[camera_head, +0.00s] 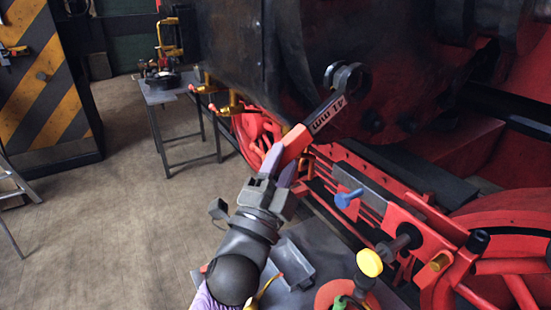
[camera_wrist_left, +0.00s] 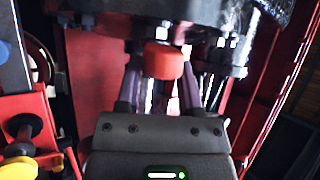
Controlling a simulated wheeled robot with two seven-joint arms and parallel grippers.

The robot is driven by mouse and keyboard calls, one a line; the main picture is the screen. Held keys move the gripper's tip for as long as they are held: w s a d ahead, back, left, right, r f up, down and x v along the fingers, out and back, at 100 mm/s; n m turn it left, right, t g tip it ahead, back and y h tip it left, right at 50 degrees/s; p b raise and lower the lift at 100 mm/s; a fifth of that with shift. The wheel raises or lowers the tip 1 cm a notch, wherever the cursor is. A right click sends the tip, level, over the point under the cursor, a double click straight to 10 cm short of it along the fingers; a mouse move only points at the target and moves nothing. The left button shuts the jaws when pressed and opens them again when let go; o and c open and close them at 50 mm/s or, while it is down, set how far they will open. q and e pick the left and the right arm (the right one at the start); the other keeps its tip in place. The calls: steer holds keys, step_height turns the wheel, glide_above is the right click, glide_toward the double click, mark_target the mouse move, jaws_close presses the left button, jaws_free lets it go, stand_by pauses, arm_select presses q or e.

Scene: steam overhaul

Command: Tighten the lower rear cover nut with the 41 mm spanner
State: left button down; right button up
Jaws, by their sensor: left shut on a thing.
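The 41 mm spanner (camera_head: 328,115) has a red-ended grip and a grey shaft marked "41 MM". My left gripper (camera_head: 279,162) is shut on its red handle end and holds it slanting up to the right. The spanner's ring head (camera_head: 346,78) is up against the dark cover area of the engine; whether it sits around a nut I cannot tell. In the left wrist view the red handle end (camera_wrist_left: 163,61) shows between the fingers, below a dark flange with bolts (camera_wrist_left: 222,42). The lower rear cover nut cannot be made out for certain. My right gripper is not in view.
A small table (camera_head: 166,93) stands behind.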

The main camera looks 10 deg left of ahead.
arm_select(q)
steer(key=shift+s+d, duration=1.25)
